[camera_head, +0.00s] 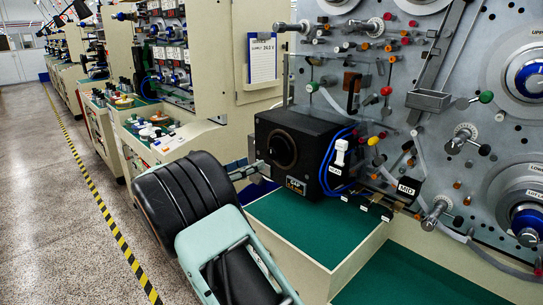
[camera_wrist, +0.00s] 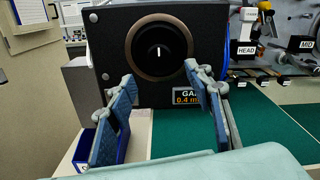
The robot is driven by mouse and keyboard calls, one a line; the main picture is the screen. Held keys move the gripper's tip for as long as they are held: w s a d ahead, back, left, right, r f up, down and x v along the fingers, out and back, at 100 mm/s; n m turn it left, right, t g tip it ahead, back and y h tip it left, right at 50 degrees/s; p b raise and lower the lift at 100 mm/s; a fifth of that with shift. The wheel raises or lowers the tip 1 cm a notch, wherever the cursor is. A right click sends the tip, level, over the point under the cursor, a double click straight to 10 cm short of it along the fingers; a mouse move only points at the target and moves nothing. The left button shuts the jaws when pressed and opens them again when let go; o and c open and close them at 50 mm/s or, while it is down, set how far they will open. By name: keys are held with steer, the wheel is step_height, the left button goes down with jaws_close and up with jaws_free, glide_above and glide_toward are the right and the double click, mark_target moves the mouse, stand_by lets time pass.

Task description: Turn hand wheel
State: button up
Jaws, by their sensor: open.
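The hand wheel (camera_wrist: 150,62) is a dark round knob with a brownish rim on the front of a black box (camera_wrist: 108,32). A short white mark on its face stands upright. The wheel also shows on the box in the head view (camera_head: 282,151). My gripper (camera_wrist: 160,76) is open and empty, its blue-padded fingers apart in front of the box, one toward each side of the wheel. The fingers appear short of the wheel and not touching it. In the head view my arm hides most of the gripper.
A display (camera_wrist: 188,97) reading about 0.4 mm sits below the wheel. Blue cables (camera_head: 328,165) run at the box's right side. A green-topped bench (camera_head: 300,222) lies below. A blue bin (camera_wrist: 84,150) stands at lower left. The spindle panel (camera_head: 430,60) rises at right.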

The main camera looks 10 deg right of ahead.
mark_target(271, 156)
steer(key=p+x, duration=0.1)
steer(key=x, duration=0.7)
steer(key=shift+w+d, duration=0.1)
steer(key=c, duration=1.2)
steer(key=shift+o, duration=0.2)
steer(key=shift+f+m+b, duration=0.1)
steer(key=shift+m+b, duration=0.3)
steer(key=shift+b, duration=0.05)
